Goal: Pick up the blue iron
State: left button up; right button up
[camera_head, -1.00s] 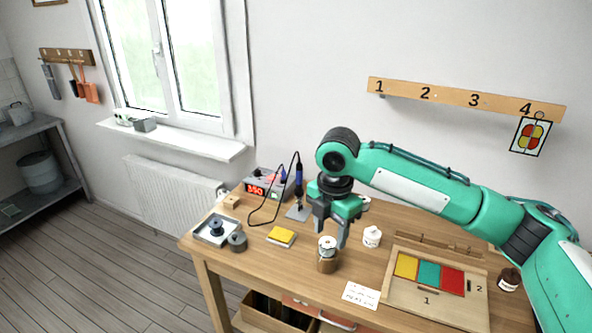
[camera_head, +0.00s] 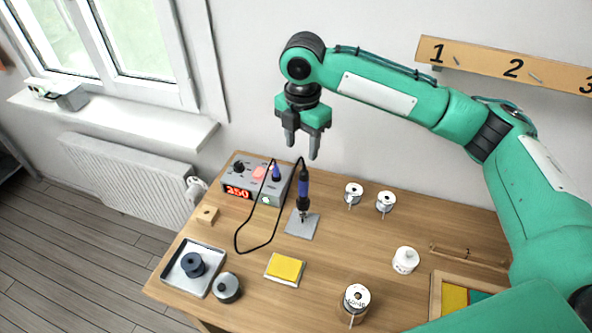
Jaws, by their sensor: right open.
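The blue iron (camera_head: 304,189) stands upright, tip down, at a small grey plate (camera_head: 302,224) on the table. A black cord runs from it to the grey soldering station (camera_head: 255,181), whose red display looks like 250. My right gripper (camera_head: 301,150) is open and empty, fingers pointing down. In the picture it is just above the iron's top end, apart from it; the exact height and depth gap is hard to tell. My left gripper is not in view.
A yellow sponge (camera_head: 286,268), a tray with a dark spool (camera_head: 185,284) and a grey round container (camera_head: 227,288) are at the front left. Spools (camera_head: 354,194) stand right of the iron. The cord loops left of the iron.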

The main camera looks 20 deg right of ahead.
aim_at(302, 172)
jog(key=f, duration=0.2)
jog(key=f+p, duration=0.1)
jog(key=f, duration=0.1)
jog(key=shift+s, duration=0.4)
jog(key=f, duration=0.3)
jog(key=shift+w+f+p, duration=0.2)
jog(key=shift+f+p, duration=0.2)
jog(key=shift+f, duration=0.2)
jog(key=shift+f+p, duration=0.25)
jog(key=shift+p, duration=0.05)
jog(key=f, duration=0.1)
jog(key=f+p, duration=0.1)
jog(key=f, duration=0.1)
jog(key=f+p, duration=0.1)
jog(key=shift+s+d+f, duration=0.15)
jog(key=shift+d, duration=0.1)
jog(key=shift+f, duration=0.2)
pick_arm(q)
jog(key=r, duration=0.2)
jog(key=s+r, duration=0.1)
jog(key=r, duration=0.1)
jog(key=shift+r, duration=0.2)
pick_arm(e)
grip_shut()
